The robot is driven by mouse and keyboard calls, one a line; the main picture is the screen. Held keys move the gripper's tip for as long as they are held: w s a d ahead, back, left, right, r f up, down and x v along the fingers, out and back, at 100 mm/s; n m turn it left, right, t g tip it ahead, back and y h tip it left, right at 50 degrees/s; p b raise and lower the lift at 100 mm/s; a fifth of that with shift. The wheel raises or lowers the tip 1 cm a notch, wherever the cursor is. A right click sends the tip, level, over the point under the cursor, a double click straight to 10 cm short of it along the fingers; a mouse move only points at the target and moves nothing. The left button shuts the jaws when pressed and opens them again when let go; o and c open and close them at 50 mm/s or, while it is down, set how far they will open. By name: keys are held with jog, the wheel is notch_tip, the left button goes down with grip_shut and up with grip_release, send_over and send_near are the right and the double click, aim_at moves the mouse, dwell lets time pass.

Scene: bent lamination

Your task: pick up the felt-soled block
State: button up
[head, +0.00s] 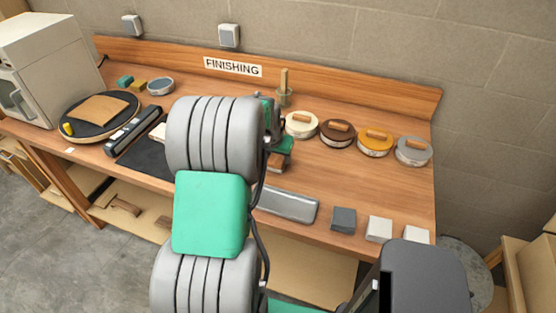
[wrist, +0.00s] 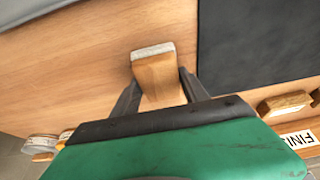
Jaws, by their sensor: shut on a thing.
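The felt-soled block (wrist: 160,80) is a tapered wooden block with a pale grey felt pad (wrist: 152,51) on one end. In the wrist view it sits between the two dark fingers of my gripper (wrist: 158,76), which is shut on it. In the head view my green gripper (head: 284,146) is over the middle of the bench, with the brown wood of the block (head: 277,162) showing below it. My arm hides part of the bench there. I cannot tell whether the block touches the bench top.
Several round tins with wooden-handled tops, one orange (head: 375,143), stand at the back right. A grey metal tray (head: 288,205) and small blocks, one dark grey (head: 343,219), line the front edge. A black mat (head: 146,160) lies left of my arm. A wooden peg (head: 284,82) stands behind my gripper.

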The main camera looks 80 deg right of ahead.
jog(key=shift+r, duration=0.1)
jog(key=shift+r, duration=0.25)
notch_tip(320, 180, up, 2)
jog(key=shift+d+r+b, duration=0.1)
jog(key=shift+r+b, duration=0.05)
jog(key=shift+b, duration=0.15)
jog(key=s+a+r+b, duration=0.3)
jog(key=s+a+r, duration=0.4)
jog(key=a+r, duration=0.3)
jog(key=shift+a+b, duration=0.4)
jog(key=shift+a, duration=0.75)
